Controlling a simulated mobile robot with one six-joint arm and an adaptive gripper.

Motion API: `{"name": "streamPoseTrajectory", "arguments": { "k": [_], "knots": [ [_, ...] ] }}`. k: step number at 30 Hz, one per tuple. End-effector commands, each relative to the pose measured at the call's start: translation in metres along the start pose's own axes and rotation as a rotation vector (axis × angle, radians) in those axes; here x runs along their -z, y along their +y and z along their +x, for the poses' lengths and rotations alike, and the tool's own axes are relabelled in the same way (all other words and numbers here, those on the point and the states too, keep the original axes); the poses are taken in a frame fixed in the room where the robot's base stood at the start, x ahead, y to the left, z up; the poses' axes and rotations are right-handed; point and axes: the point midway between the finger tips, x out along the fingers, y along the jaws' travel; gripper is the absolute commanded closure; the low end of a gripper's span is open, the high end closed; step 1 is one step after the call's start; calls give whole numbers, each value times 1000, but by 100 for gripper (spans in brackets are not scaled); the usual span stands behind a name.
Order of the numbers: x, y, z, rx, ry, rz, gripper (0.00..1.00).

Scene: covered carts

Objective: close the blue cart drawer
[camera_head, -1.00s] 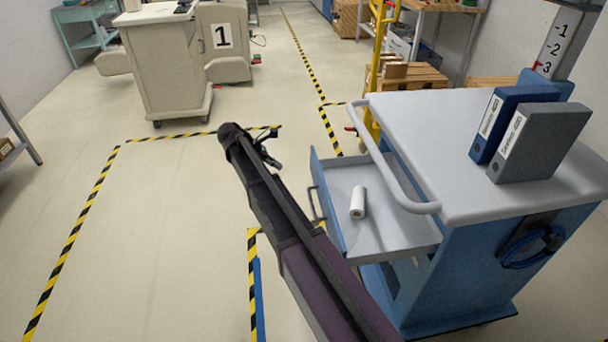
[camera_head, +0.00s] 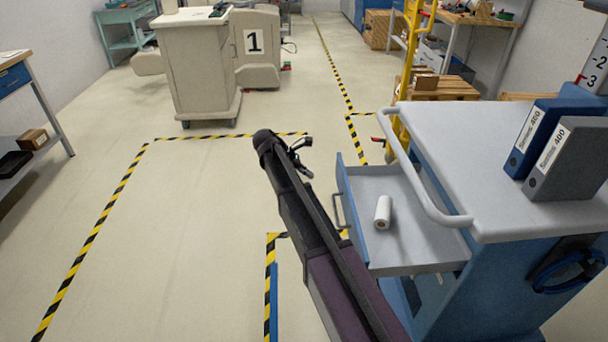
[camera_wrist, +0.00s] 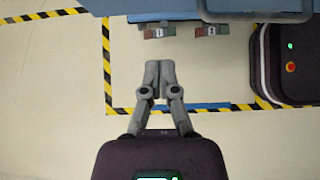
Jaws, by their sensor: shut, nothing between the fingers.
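The blue cart (camera_head: 460,295) with a grey top stands at the right in the head view. Its drawer (camera_head: 352,210) is pulled out to the left, with a blue front, a handle (camera_head: 338,212) and a pale grey inside. A white roll (camera_head: 383,212) lies in the drawer. My gripper (camera_head: 306,157) is in front of the drawer, left of its front and apart from it in the head view. In the wrist view my gripper (camera_wrist: 159,68) has its fingers together and empty, below a blue edge (camera_wrist: 200,5) at the top of the picture.
Two binders (camera_head: 567,155) stand on the cart top (camera_head: 450,140), beside a rounded push bar (camera_head: 425,180). A beige cart (camera_head: 195,75) stands at the back left. A yellow frame (camera_head: 405,70) stands behind the blue cart. The taped floor at left is clear.

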Motion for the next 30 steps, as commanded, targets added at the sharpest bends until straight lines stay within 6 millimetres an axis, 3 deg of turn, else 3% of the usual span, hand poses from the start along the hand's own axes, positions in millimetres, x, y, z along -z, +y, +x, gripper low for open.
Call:
{"name": "streamPoseTrajectory", "arguments": {
  "k": [18,30],
  "knots": [
    [3,-1,69,0,0,0,100],
    [-26,0,92,-1,-1,-1,100]
  ]
}}
